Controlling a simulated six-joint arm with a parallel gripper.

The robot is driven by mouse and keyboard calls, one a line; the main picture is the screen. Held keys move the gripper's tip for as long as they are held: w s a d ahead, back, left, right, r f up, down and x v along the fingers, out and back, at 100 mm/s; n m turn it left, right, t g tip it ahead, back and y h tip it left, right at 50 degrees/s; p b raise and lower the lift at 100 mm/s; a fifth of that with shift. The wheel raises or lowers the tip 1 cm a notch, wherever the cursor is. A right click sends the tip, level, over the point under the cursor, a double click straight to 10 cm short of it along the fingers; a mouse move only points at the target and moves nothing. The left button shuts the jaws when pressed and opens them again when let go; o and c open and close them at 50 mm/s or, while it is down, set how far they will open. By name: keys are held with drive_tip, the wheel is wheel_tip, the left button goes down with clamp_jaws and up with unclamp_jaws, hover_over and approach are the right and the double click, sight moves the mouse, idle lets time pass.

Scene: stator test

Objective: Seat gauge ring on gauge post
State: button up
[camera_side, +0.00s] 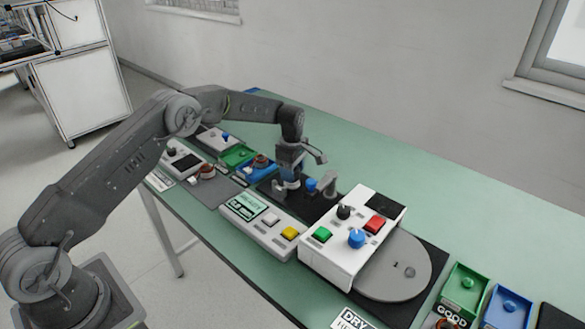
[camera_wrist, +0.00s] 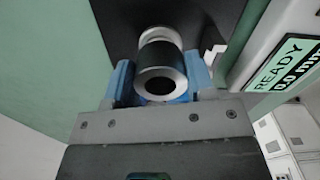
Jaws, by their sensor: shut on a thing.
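My gripper (camera_wrist: 160,80) has blue fingers on both sides of a ring-like part, which I take as the gauge ring (camera_wrist: 161,58). It has a dark band, a pale metal rim and a dark bore facing the wrist camera. A silvery round piece (camera_wrist: 160,35) shows just beyond it, perhaps the gauge post; whether the two touch or overlap I cannot tell. In the side view my gripper (camera_side: 296,187) is low over a black mat beside the READY gauge box (camera_side: 262,226). The ring is too small to make out there.
A white control box (camera_side: 345,250) with coloured buttons and a grey disc (camera_side: 398,268) stand to the right. Green (camera_side: 464,290) and blue (camera_side: 508,306) trays lie at the far right. Several small stations sit to the left. The green table is clear behind.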

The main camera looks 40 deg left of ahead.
drive_tip(key=shift+f, duration=0.4)
idle(0.3)
drive_tip(key=o, duration=1.2)
drive_tip(key=shift+f, duration=0.1)
wheel_tip(320, 180, up, 14)
